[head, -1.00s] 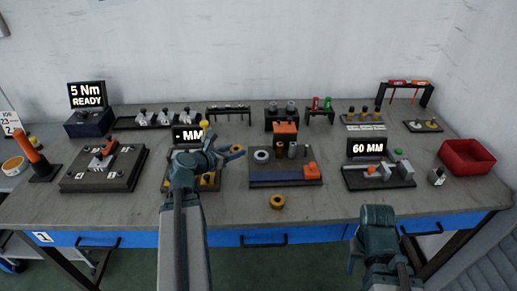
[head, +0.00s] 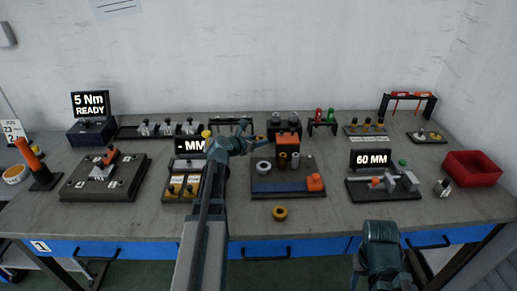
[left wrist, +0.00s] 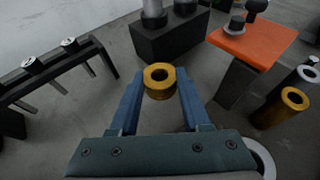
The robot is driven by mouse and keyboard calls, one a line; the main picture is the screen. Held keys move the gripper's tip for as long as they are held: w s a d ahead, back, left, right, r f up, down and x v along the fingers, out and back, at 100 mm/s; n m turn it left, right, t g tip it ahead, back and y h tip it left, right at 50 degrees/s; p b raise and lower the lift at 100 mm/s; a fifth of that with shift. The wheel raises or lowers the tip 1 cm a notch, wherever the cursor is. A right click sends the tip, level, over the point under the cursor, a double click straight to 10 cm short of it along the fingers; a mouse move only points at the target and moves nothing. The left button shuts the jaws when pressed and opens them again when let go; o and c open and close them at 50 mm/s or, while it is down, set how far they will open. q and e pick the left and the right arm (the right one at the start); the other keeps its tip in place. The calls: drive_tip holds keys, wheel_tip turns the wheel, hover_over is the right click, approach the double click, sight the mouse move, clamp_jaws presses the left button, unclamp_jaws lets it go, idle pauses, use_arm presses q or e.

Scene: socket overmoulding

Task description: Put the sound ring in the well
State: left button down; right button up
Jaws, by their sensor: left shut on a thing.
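My left gripper (left wrist: 160,88) is shut on a brass ring (left wrist: 160,72), held between its fingertips with the hole showing. In the head view my left gripper (head: 262,138) is above the back middle of the table, left of the orange-topped block (head: 288,139). Another brass ring (head: 280,213) lies alone on the front of the table. I cannot tell which thing is the well. My right arm is at the lower right; its gripper (head: 358,268) shows only in part and its jaws are unclear.
A dark board (head: 290,189) with a blue strip holds a grey ring (head: 263,167), upright cylinders and an orange block. A 60 MM display (head: 371,159) stands to its right, a red bin (head: 472,168) farther right. A dark rack (left wrist: 45,75) and dark block (left wrist: 170,38) are near the left gripper.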

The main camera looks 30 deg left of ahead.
sight(259, 153)
use_arm(q)
drive_tip(key=shift+f+b, duration=1.85)
drive_tip(key=shift+f, duration=0.05)
drive_tip(key=shift+r, duration=0.15)
drive_tip(key=c, duration=0.8)
unclamp_jaws()
drive_tip(key=shift+f, duration=0.2)
drive_tip(key=o, duration=0.4)
drive_tip(key=shift+o, duration=0.2)
